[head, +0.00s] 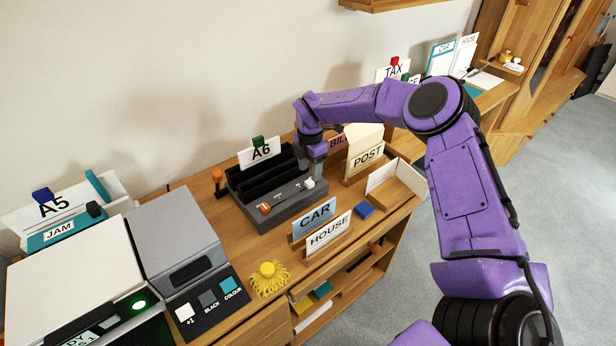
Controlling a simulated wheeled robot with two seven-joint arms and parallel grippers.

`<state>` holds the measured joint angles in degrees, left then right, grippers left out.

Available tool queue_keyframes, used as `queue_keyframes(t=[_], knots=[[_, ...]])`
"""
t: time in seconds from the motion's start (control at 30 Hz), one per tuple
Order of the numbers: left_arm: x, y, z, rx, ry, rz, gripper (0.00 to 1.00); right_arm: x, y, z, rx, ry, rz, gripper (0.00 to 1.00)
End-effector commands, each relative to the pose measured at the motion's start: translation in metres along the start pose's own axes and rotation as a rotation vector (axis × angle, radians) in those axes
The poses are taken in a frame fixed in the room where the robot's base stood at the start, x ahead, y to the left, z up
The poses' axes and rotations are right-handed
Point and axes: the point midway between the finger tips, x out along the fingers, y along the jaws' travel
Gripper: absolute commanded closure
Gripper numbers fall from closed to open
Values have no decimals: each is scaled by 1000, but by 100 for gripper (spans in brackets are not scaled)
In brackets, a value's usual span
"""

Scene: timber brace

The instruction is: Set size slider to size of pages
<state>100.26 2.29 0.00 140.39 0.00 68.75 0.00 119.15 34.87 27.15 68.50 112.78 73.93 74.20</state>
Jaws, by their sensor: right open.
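A dark grey desk machine (285,203) stands on the wooden worktop, with black slots and a card marked A6 (260,152) with a green clip at its back. Its front ledge carries an orange piece (264,208) at the left and a small white piece (309,183) at the right. I cannot tell which of these is the size slider, and its marks are too small to read. My right gripper (315,158) points down over the machine's right end, above the white piece. It is open, and its fingertips are partly hidden. My left gripper is out of view.
At the left stand a printer (180,240) and a tray with an A5 card (50,206). A yellow tasselled object (268,278) lies near the front edge.

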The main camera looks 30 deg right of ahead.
Motion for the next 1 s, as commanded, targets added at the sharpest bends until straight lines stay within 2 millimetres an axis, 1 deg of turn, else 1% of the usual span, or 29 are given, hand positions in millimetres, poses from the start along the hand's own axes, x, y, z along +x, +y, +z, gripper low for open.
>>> queue_keyframes(t=[0.03,0.1,0.23,0.33,0.53,0.57,0.6,0.67,0.7,0.73,0.87,0.93,1.0], knots=[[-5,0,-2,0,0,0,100,10,-1,0,-1,-1,-4,47],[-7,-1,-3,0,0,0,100,23,0,-1,-2,0,-4,47],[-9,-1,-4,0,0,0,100,39,1,-2,-5,-1,-1,47],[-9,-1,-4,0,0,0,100,44,2,-2,-4,-1,0,47],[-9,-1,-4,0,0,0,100,46,2,-3,-6,-1,1,47],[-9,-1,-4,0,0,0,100,46,2,-3,-6,-1,1,50],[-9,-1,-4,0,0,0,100,46,2,-3,-6,-1,1,63],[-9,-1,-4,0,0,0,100,45,2,-3,-6,-1,1,83],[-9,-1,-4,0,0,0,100,45,2,-3,-6,-1,1,96],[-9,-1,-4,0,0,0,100,45,2,-3,-6,-1,1,100],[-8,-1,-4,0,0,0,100,46,2,-4,-6,-1,1,100],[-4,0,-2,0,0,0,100,48,3,-8,-7,-1,1,100],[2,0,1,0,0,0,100,50,4,-16,-9,0,2,100]])
